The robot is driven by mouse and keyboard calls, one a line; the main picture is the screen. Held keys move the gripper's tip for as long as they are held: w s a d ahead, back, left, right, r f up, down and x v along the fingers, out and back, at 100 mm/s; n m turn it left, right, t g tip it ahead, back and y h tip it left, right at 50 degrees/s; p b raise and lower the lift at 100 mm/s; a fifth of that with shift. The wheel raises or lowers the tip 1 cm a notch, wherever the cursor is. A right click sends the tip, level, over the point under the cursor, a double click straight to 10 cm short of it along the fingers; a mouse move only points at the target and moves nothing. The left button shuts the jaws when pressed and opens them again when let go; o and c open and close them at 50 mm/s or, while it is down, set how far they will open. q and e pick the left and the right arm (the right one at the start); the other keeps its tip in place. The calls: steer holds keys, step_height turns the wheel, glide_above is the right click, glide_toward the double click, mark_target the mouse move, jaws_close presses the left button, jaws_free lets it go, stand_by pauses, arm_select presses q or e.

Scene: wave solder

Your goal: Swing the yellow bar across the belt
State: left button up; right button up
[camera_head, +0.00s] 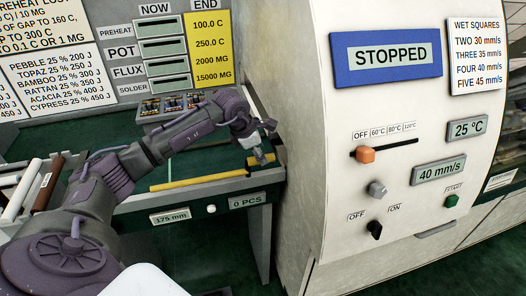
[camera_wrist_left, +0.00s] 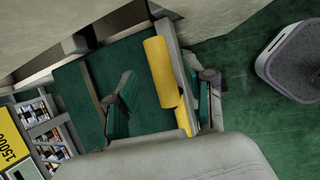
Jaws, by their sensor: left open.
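The yellow bar (camera_head: 198,181) lies along the front rail of the green belt (camera_head: 205,157). A thicker yellow grip (camera_head: 264,159) is at its right end, beside the machine. In the left wrist view the yellow grip (camera_wrist_left: 160,72) is a rounded cylinder, and part of the flat yellow bar (camera_wrist_left: 184,121) shows below it. My left gripper (camera_head: 261,156) is at the grip, pointing down. In the left wrist view my left gripper (camera_wrist_left: 168,84) is open, with one finger on each side of the grip. I cannot tell whether either finger touches it. My right gripper is not in view.
A large cream machine (camera_head: 340,130) with a STOPPED display (camera_head: 386,55) stands close at the right. A small parts rack (camera_head: 172,105) is behind the belt. Several rods (camera_head: 20,192) lie at the left. The middle of the belt looks bare.

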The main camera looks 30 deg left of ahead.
arm_select(q)
steer(key=shift+x, duration=1.45)
jaws_close()
